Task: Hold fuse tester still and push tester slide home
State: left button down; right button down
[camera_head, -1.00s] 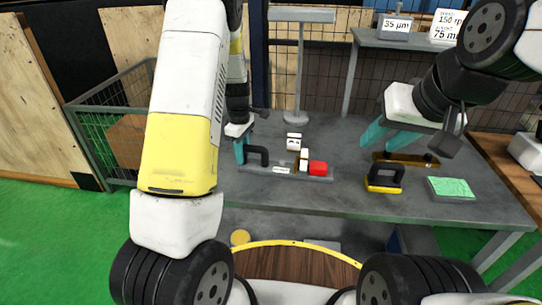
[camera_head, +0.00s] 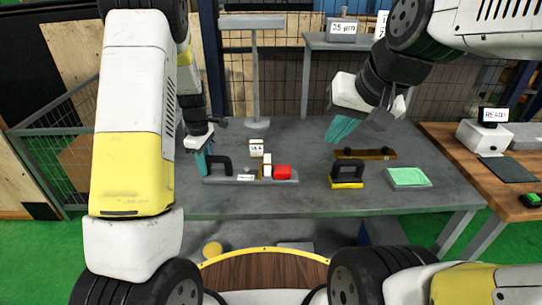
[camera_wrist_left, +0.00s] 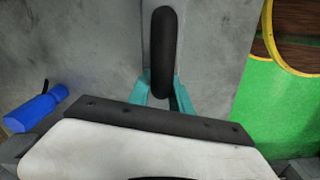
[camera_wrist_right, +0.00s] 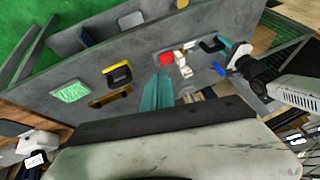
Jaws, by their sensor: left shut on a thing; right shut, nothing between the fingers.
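The fuse tester is a grey bar (camera_head: 215,180) on the table with a black loop handle (camera_head: 220,164) at its left end, white blocks (camera_head: 266,165) near its middle and a red block (camera_head: 282,172) toward its right end. My left gripper (camera_head: 202,163) is shut on the black handle, which also shows between its fingers in the left wrist view (camera_wrist_left: 163,50). My right gripper (camera_head: 340,130) is shut and empty, above the table and to the right of the red block. The right wrist view shows the red block (camera_wrist_right: 167,60) beyond its fingertips. I cannot tell which part is the slide.
A yellow-and-black handled block (camera_head: 346,175), a brown bar (camera_head: 364,154) and a green-topped tray (camera_head: 408,178) lie right of the tester. A grey T-shaped stand (camera_head: 254,75) rises behind it. A blue object (camera_wrist_left: 35,110) lies near my left gripper.

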aim_at(282, 172)
jog(key=w+d+f+m+g+y, duration=0.1)
jog(key=w+d+f+m+g, duration=0.1)
jog(key=w+f+m, duration=0.6)
jog(key=w+d+f+m+g+y, duration=0.1)
jog(key=w+d+f+m+g, duration=0.2)
jog(key=w+f+m, duration=0.5)
jog(key=w+m, duration=0.1)
jog(key=w, duration=0.5)
jog(key=shift+f+m+g, duration=0.3)
jog(key=shift+f+m, duration=0.05)
jog(key=shift+m, duration=0.05)
jog(key=x, duration=0.9)
jog(key=shift+a+f, duration=0.1)
jog(key=shift+f, duration=0.25)
jog(key=a, duration=0.2)
jog(key=shift+w+a+f, duration=0.15)
jog(key=shift+a, duration=0.95)
